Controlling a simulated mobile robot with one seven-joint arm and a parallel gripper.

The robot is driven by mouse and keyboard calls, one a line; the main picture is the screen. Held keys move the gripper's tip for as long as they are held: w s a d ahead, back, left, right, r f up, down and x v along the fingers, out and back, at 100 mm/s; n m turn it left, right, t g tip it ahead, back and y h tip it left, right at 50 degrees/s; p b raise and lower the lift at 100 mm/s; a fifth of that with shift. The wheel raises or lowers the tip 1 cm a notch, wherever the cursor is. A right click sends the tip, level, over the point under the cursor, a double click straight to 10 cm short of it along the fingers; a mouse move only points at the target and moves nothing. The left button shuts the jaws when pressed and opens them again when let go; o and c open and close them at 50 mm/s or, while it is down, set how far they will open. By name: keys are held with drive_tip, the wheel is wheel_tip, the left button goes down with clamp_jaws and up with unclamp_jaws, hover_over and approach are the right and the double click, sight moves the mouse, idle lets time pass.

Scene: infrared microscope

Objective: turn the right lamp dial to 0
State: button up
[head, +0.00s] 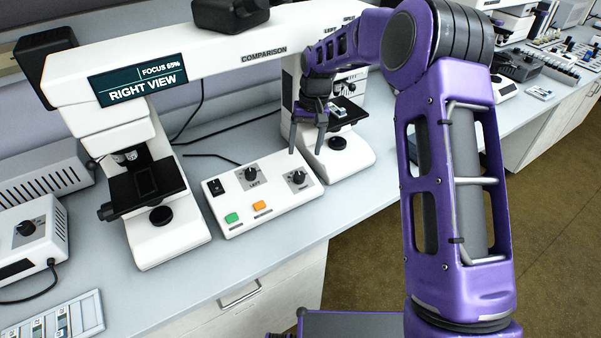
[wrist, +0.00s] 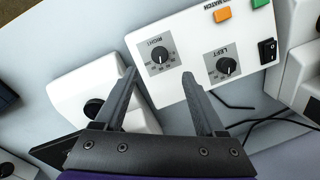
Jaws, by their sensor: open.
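The white control box (head: 235,207) lies on the bench between the two microscope stands. Its right lamp dial (head: 298,178) is a black knob on a grey scale plate. In the wrist view the right dial (wrist: 160,54), labelled RIGHT, shows just beyond and between my fingertips. Its exact setting is too small to read. The left dial (wrist: 227,67), labelled LEFT, is to its right there. My gripper (head: 306,151) points down, open and empty, above and near the right dial. In the wrist view both fingers of my gripper (wrist: 160,73) are apart, with no visible contact with the knob.
The box also has a black rocker switch (head: 220,185), a green button (head: 232,217) and an orange button (head: 262,206). The left microscope (head: 150,190) and right microscope (head: 340,150) flank it. The overhead bridge (head: 215,55) carries a display reading RIGHT VIEW. Bare bench lies in front.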

sight(300, 175)
drive_tip(key=f, duration=0.6)
drive_tip(key=a+f, duration=0.1)
drive_tip(key=f, duration=0.3)
drive_tip(key=shift+a, duration=0.1)
clamp_jaws()
